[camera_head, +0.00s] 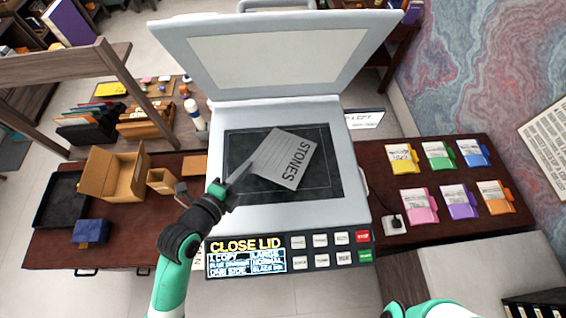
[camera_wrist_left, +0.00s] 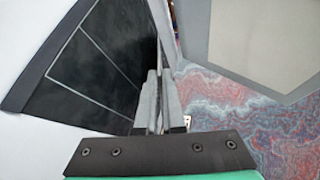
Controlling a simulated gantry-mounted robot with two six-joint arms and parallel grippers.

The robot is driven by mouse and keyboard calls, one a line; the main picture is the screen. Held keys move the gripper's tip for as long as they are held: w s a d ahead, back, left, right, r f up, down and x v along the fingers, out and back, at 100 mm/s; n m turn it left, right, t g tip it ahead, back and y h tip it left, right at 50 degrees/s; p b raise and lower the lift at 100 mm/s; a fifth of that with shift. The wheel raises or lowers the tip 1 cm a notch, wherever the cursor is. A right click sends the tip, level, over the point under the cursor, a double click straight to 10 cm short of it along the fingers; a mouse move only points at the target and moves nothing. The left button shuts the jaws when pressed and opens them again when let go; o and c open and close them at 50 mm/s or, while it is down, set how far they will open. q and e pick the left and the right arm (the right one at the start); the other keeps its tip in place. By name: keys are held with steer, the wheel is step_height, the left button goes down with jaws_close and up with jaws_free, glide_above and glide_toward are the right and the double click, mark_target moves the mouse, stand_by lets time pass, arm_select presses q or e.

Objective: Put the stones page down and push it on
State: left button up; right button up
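The stones page (camera_head: 286,158) is a grey sheet printed STONES, turned askew over the dark glass (camera_head: 235,150) of the open copier. My left gripper (camera_head: 240,173) is at the page's left corner, its fingers closed together there. In the left wrist view, the left gripper's fingers (camera_wrist_left: 158,100) are nearly together with a thin grey edge between them, seemingly the page edge-on. I cannot tell whether the page touches the glass. The copier lid (camera_head: 275,55) stands raised, and the display (camera_head: 246,257) reads CLOSE LID. My right gripper is out of view.
Coloured folders (camera_head: 461,205) lie on the desk at the right. An open cardboard box (camera_head: 115,174), a black tray (camera_head: 58,200) and a blue box (camera_head: 91,231) are at the left. The copier's button panel (camera_head: 333,249) is at its front.

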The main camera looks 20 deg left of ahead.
arm_select(q)
steer(key=shift+o, duration=1)
steer(key=shift+s+r, duration=0.15)
steer(key=p+v, duration=0.2)
steer(key=v, duration=0.5)
steer(key=shift+s, duration=0.35)
